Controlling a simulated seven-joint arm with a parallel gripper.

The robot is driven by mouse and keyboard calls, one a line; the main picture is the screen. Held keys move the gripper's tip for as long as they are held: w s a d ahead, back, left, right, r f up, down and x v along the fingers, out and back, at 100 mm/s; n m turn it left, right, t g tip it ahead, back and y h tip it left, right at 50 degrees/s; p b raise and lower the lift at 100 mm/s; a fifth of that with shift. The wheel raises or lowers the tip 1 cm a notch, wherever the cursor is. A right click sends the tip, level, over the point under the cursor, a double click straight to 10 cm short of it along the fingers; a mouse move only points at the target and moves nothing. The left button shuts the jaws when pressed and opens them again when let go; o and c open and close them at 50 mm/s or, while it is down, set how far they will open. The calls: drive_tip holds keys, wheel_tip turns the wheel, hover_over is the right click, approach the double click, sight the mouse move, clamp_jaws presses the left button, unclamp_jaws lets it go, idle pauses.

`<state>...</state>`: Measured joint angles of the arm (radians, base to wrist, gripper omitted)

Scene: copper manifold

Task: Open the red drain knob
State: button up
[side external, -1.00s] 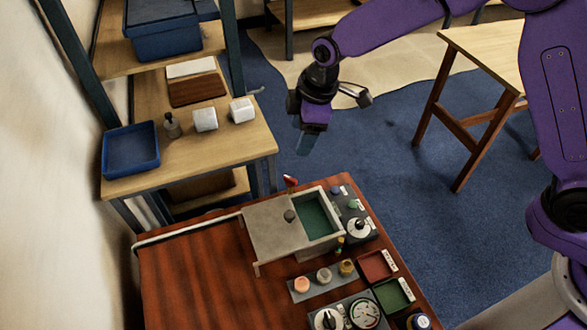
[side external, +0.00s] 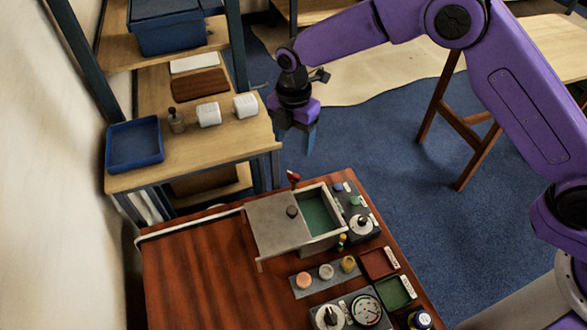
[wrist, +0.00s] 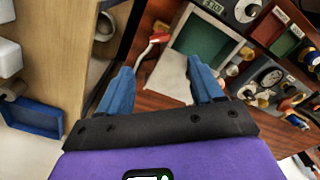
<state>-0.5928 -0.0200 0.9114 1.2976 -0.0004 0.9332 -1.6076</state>
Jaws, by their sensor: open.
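The red drain knob (side external: 293,176) stands at the back edge of the grey box (side external: 270,222) on the red-brown table. In the wrist view the red knob (wrist: 159,38) shows beyond and between my fingers, beside the green-lined basin. My gripper (side external: 297,138) is open and empty, in the air behind and above the knob, apart from it. Its two blue fingers (wrist: 165,90) are spread in the wrist view. The box has a green-lined opening (side external: 317,212) at its right side and a dark round knob (side external: 292,211) on its grey top.
Right of the box is a dark panel with a dial (side external: 361,224). A wooden shelf with a blue tray (side external: 134,147) stands at left.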

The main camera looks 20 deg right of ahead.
sight(293, 174)
wheel_tip(293, 174, down, 12)
drive_tip(key=shift+r, duration=0.25)
drive_tip(key=c, duration=1.1)
